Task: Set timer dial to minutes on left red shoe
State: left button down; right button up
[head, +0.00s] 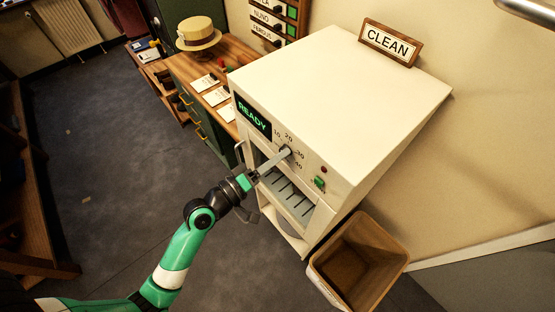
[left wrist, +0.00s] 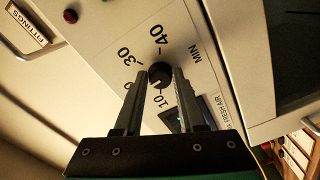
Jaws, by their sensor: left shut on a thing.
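A small black timer dial (head: 287,151) sits on the front panel of the white machine (head: 345,95), with numbers from 10 to 40 around it. My left gripper (head: 281,156) reaches it from the lower left and is shut on it. In the left wrist view, the dial (left wrist: 160,73) lies between the fingertips (left wrist: 159,78). A pale mark on the dial appears to face the 10 side; the 20 is partly hidden by a finger. A green READY display (head: 254,116) is lit. I cannot make out a red shoe. My right gripper is out of view.
A green button (head: 319,183) and a red lamp (head: 323,169) are right of the dial. Below is an opening with a slatted rack (head: 291,198). A bin (head: 358,262) stands at lower right. Cards (head: 215,97) and a straw hat (head: 198,35) are on the wooden counter.

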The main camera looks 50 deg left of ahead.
pick_arm(q)
jog(key=m+b, duration=0.3)
jog(key=m, duration=0.3)
jog(key=m+b, duration=0.3)
jog(key=m, duration=0.3)
jog(key=shift+a+f+m, duration=0.2)
jog(key=shift+m, duration=0.1)
dwell(0.4)
jog(key=c, duration=0.5)
grip_release()
jog(key=shift+s, duration=0.1)
